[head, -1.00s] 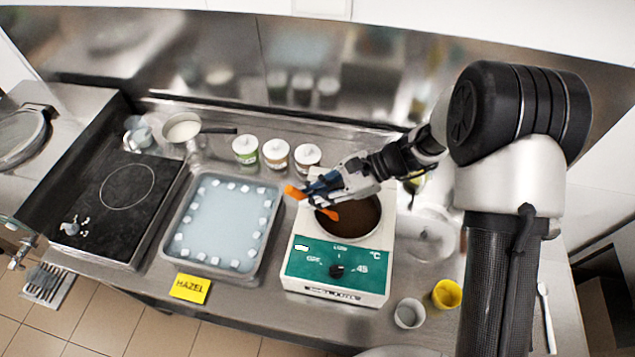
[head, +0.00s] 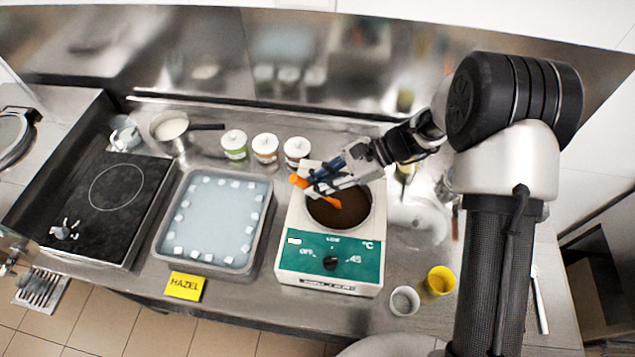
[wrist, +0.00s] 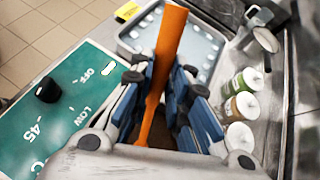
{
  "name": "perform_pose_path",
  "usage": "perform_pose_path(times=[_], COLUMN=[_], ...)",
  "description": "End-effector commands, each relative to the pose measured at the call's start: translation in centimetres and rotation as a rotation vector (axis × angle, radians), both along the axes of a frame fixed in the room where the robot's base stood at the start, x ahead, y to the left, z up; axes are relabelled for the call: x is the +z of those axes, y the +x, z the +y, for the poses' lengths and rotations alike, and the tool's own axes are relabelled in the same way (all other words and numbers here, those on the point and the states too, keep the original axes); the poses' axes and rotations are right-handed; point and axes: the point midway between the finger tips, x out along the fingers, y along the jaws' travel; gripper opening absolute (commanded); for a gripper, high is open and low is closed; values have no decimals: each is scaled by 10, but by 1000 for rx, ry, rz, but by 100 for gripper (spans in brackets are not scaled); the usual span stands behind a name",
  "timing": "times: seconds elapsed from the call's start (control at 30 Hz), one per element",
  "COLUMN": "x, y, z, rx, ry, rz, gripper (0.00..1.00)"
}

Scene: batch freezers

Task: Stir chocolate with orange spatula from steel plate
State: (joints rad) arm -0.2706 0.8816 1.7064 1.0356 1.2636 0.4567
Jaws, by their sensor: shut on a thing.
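My gripper (head: 322,180) is shut on the orange spatula (head: 328,198), holding it tilted over the chocolate warmer. In the head view the lower end of the spatula is over the brown chocolate (head: 350,212) in the round pot; I cannot tell whether it touches the chocolate. In the wrist view the spatula (wrist: 168,48) runs up between the blue finger pads, and my gripper (wrist: 160,85) hides most of the pot. The warmer (head: 335,258) is white with a green front panel and a black knob.
A steel tray (head: 158,248) with pale blue content and white cubes stands left of the warmer. Several lidded jars (head: 265,148) stand behind it. A yellow cup (head: 440,281) and a white cup (head: 404,301) stand at the front right. A black hob (head: 105,215) lies far left.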

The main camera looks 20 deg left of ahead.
Motion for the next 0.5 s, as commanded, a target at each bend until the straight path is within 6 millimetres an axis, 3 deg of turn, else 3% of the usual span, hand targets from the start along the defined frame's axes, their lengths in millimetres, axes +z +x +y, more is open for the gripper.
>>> perform_pose_path(times=[0.5], x=[33], y=[-13], z=[14], rx=[1], ry=[0], rz=[-1], gripper=[0])
